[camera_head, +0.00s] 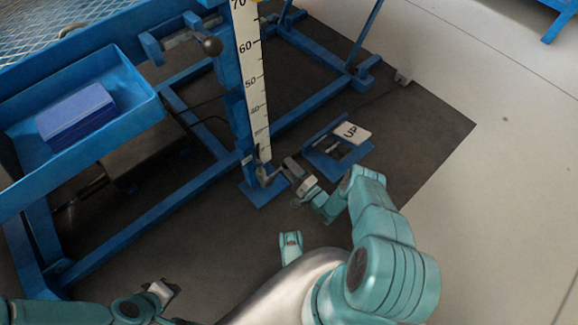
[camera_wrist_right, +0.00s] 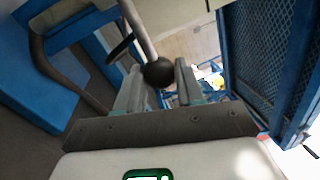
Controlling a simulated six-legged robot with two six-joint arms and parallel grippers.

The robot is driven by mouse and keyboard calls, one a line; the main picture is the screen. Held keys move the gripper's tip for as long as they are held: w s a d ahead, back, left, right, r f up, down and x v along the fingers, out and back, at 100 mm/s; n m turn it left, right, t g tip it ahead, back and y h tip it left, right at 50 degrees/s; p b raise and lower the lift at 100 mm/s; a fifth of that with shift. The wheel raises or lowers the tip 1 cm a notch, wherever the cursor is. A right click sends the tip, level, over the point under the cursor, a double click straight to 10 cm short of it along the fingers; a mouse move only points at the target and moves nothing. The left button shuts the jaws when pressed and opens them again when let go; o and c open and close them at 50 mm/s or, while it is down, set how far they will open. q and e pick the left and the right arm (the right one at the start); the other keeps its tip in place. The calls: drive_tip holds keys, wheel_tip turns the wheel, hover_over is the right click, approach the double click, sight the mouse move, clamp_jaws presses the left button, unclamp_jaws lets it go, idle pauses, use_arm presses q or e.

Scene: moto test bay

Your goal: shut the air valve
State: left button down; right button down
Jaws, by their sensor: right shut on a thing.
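A lever with a dark ball knob (camera_wrist_right: 158,72) on a light rod shows in the wrist view, between the fingers of my right gripper (camera_wrist_right: 160,85). I take it for the air valve's handle; the valve body is not clear. In the head view my right gripper (camera_head: 272,176) is low at the foot of the blue post, beside a small lever (camera_head: 263,154). It is shut on the lever there, and its fingers hide part of it. My left gripper (camera_head: 162,291) is at the lower left, away from the post; its jaw gap is unclear.
A ruler scale (camera_head: 250,60) runs up the blue post. A blue tray (camera_head: 135,75) with a blue block (camera_head: 75,116) is at the left. A pedal-like blue unit (camera_head: 325,160) with an "UP" sign (camera_head: 352,132) stands right of the post. Another ball-ended lever (camera_head: 210,45) is higher up.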

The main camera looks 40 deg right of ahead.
drive_tip(key=shift+f, duration=0.1)
use_arm(q)
drive_tip(key=shift+s, duration=0.1)
use_arm(e)
drive_tip(key=c, duration=0.7)
unclamp_jaws()
drive_tip(key=shift+s, duration=0.1)
use_arm(q)
drive_tip(key=shift+s+d+r+p, duration=0.1)
drive_tip(key=shift+s+r+p, duration=0.45)
drive_tip(key=shift+r+p, duration=0.25)
use_arm(e)
drive_tip(key=s+f, duration=0.1)
drive_tip(key=s, duration=0.4)
drive_tip(key=s+f, duration=0.1)
drive_tip(key=s, duration=0.4)
drive_tip(key=s+f, duration=0.1)
drive_tip(key=s, duration=0.5)
drive_tip(key=shift+d, duration=0.2)
